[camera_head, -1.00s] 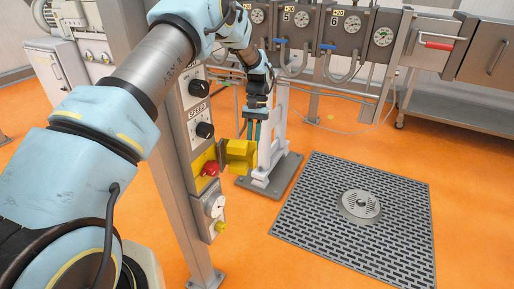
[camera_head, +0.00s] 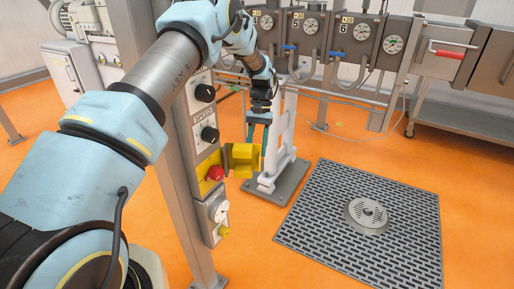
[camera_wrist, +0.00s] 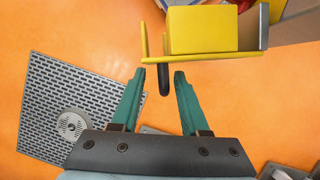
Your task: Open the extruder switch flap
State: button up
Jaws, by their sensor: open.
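The yellow switch flap (camera_head: 243,160) stands swung out from the control panel, beside the red button (camera_head: 214,173), which is uncovered. In the wrist view the flap's yellow box (camera_wrist: 203,30) and edge plate are at the top, with a short black handle (camera_wrist: 165,79) hanging from it. My gripper (camera_head: 257,147) is right at the flap in the head view. In the wrist view my gripper (camera_wrist: 158,75) has its green fingers spread, with the handle's tip between the fingertips. A gap shows on both sides, so the handle is not gripped.
The panel post (camera_head: 185,200) carries black knobs (camera_head: 210,134) above the button and a white dial (camera_head: 220,211) below it. A grey stand (camera_head: 277,185) is behind my gripper. A floor grate (camera_head: 320,215) lies right, with open orange floor around it.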

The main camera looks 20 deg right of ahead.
jog(key=b+v, duration=0.2)
jog(key=v, duration=0.8)
jog(key=shift+w+r, duration=0.2)
jog(key=shift+r, duration=0.15)
jog(key=shift+d, duration=0.1)
